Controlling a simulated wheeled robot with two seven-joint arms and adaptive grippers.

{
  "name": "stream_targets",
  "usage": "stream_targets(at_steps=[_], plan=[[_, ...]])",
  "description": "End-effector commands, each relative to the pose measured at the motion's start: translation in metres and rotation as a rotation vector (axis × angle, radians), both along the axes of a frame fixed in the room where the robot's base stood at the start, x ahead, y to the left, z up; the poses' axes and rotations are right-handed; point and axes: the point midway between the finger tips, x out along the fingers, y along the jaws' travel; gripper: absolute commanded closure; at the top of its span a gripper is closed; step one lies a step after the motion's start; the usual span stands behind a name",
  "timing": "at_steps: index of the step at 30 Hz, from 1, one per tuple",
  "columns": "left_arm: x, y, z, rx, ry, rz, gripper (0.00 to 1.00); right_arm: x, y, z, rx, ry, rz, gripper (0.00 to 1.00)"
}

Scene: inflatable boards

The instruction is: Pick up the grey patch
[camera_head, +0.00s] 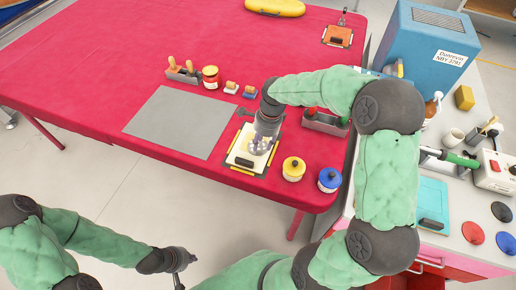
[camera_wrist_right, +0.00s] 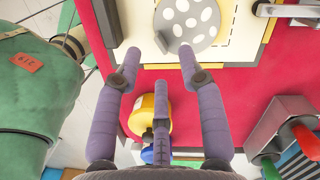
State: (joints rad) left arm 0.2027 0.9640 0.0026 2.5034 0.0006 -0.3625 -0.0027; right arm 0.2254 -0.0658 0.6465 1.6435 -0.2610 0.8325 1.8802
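A round grey patch with white dots (camera_wrist_right: 187,18) lies on a cream board with yellow and black edging at the top of the right wrist view. In the head view the board (camera_head: 241,160) lies near the table's front edge, with the patch mostly hidden under my right gripper (camera_head: 260,143). My right gripper (camera_wrist_right: 160,58) has its purple fingers spread, with nothing between them. Its fingertips are just short of the patch in the wrist view; I cannot tell whether they touch anything. My left gripper (camera_head: 182,263) hangs away from the table at the lower left, too small to read.
A yellow-lidded jar (camera_head: 293,169) and a blue-lidded jar (camera_head: 329,179) stand right of the board. A grey tool holder (camera_head: 322,122) stands behind them. A flat grey sheet (camera_head: 180,122) lies to the left. The red table's left part (camera_head: 80,80) is clear.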

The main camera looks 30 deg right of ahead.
Motion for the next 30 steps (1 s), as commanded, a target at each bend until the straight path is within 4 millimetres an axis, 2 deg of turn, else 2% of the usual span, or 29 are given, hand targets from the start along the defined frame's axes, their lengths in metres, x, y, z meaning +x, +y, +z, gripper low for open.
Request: stream_targets(at_steps=[10, 18, 21, 23, 30], plan=[[0.0, 0.0, -0.022, 0.0, 0.0, 0.0, 1.0, 0.002, 0.007, -0.045, 0.0, 0.001, 0.001, 0.6], [0.0, 0.0, -0.021, 0.0, -0.001, 0.0, 1.0, 0.002, 0.008, -0.047, 0.0, 0.0, 0.001, 0.6], [0.0, 0.0, -0.021, 0.0, -0.001, 0.0, 1.0, 0.002, 0.008, -0.047, 0.0, 0.0, 0.001, 0.88], [0.0, 0.0, -0.021, 0.0, -0.001, 0.0, 1.0, 0.002, 0.008, -0.047, 0.0, 0.0, 0.001, 1.0], [0.0, 0.0, -0.021, 0.0, -0.001, 0.0, 1.0, 0.002, 0.008, -0.047, 0.0, 0.0, 0.001, 1.0]])
